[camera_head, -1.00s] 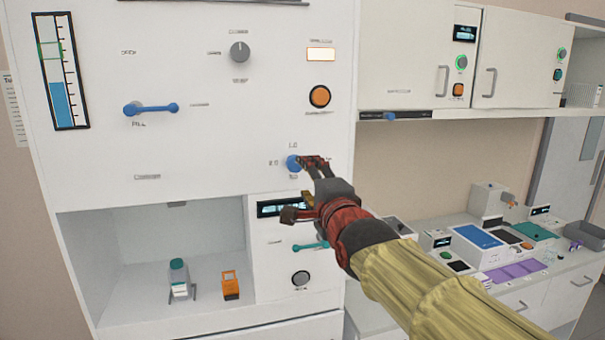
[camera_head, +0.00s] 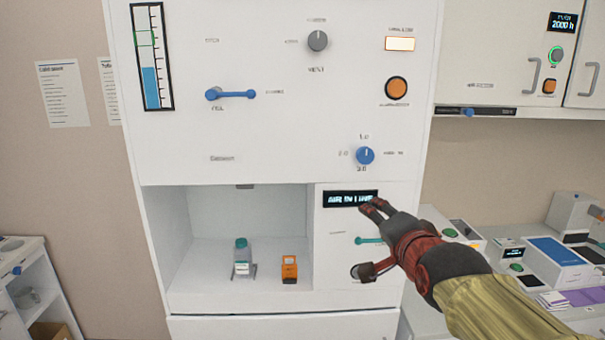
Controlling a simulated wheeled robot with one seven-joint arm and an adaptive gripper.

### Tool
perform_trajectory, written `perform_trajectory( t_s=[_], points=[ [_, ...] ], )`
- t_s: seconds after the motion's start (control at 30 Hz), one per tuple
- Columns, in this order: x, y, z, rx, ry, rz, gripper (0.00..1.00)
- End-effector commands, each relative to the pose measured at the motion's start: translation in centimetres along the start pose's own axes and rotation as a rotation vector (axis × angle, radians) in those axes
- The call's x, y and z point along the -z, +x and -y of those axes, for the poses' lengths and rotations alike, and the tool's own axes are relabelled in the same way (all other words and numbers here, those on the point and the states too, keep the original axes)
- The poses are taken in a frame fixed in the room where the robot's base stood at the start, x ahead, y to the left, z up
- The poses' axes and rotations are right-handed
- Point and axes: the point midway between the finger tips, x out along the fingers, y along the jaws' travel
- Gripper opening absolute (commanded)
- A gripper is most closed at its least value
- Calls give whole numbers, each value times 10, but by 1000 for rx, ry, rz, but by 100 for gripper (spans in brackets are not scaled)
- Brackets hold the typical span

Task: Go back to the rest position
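My gripper (camera_head: 374,206) is in front of the white cabinet's (camera_head: 280,130) lower right panel, overlapping the edge of the small dark display (camera_head: 350,198). Its dark red and black fingers point up and left, and I see nothing held between them; how far apart they are is hard to tell. The blue knob (camera_head: 365,156) sits above the gripper, apart from it. My arm, in a yellow sleeve, reaches in from the lower right and hides part of the panel and the counter.
The open bay holds a teal-capped bottle (camera_head: 242,258) and an orange block (camera_head: 289,269). A blue lever (camera_head: 230,94), a grey knob (camera_head: 317,41), an orange button (camera_head: 396,88) and a teal lever (camera_head: 370,240) stick out of the cabinet. Devices crowd the right counter.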

Motion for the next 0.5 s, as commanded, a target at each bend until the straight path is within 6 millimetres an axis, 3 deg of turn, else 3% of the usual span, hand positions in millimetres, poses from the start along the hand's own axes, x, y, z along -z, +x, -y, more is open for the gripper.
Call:
perform_trajectory(
  t_s=[0.17, 0.3, 0.5],
  points=[
    [-51, -32, -90, -223, -406, 197, 51],
    [-92, -83, -160, -346, -710, 421, 51],
    [-133, -160, -234, -417, -973, 699, 51]
  ],
)
